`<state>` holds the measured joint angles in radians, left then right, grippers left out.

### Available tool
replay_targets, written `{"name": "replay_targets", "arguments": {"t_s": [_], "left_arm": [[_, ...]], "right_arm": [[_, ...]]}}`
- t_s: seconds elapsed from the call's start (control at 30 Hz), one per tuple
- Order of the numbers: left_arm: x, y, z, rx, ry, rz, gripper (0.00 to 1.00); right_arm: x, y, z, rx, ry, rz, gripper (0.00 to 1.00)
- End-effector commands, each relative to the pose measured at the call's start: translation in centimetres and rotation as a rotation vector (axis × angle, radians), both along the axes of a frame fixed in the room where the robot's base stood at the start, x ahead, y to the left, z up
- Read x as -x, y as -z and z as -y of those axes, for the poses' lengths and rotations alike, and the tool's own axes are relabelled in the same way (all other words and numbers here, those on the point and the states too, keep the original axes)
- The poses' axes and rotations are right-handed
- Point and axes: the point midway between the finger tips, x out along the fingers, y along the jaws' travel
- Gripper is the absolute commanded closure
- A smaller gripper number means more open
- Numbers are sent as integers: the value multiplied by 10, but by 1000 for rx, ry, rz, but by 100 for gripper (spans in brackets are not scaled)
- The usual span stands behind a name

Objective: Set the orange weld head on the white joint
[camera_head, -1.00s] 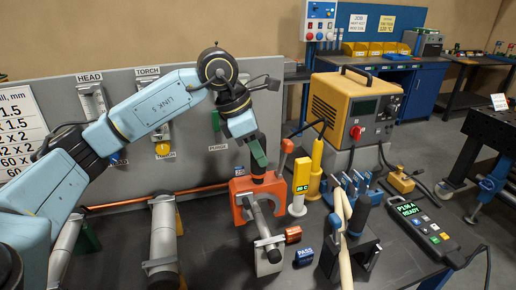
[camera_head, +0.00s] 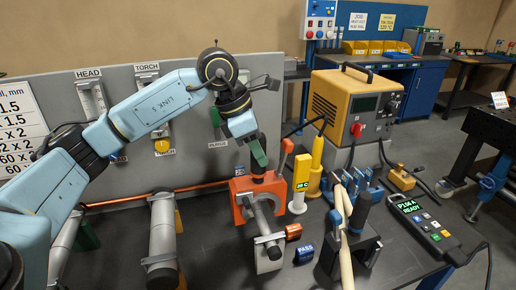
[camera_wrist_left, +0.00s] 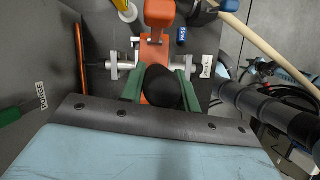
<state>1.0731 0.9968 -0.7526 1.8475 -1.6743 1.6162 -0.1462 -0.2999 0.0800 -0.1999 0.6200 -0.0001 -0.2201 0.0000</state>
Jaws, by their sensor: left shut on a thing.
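The orange weld head (camera_head: 241,207) stands over the right-hand tube (camera_head: 260,220) on the bench, and the tube passes through it. My left gripper (camera_head: 259,172) is above it, its green fingers shut on the weld head's dark knob. In the left wrist view my left gripper (camera_wrist_left: 159,88) has a finger on each side of the black knob, and the orange body (camera_wrist_left: 157,50) shows beyond it. Tube shows on both sides of the head there. I cannot make out a separate white joint; the head covers part of the tube. My right gripper is not in view.
A yellow gauge (camera_head: 301,173), a PASS block (camera_head: 304,254) and a tool stand (camera_head: 350,250) are close on the right. The yellow power unit (camera_head: 352,105) stands behind. A grey panel (camera_head: 200,140) backs the bench.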

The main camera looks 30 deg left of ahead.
Motion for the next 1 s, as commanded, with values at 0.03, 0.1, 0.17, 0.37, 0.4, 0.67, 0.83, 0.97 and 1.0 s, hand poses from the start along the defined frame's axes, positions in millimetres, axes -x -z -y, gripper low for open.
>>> {"name": "replay_targets", "arguments": {"t_s": [0.03,0.1,0.17,0.37,0.4,0.67,0.83,0.97,1.0], "left_arm": [[-1,-3,0,3,0,9,100],[-1,-3,0,3,0,9,100],[-1,-3,0,3,0,9,100],[-1,-3,0,3,0,9,100],[-1,-3,0,3,0,9,100],[-1,3,0,3,-1,8,100],[-1,7,0,3,-1,8,100],[-1,10,0,3,-1,9,100],[-1,10,0,3,-1,9,100]], "right_arm": [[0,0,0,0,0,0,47],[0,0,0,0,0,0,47],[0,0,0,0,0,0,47],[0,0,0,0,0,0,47],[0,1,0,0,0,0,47],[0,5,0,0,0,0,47],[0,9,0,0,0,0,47],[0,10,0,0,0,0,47],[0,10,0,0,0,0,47]]}}
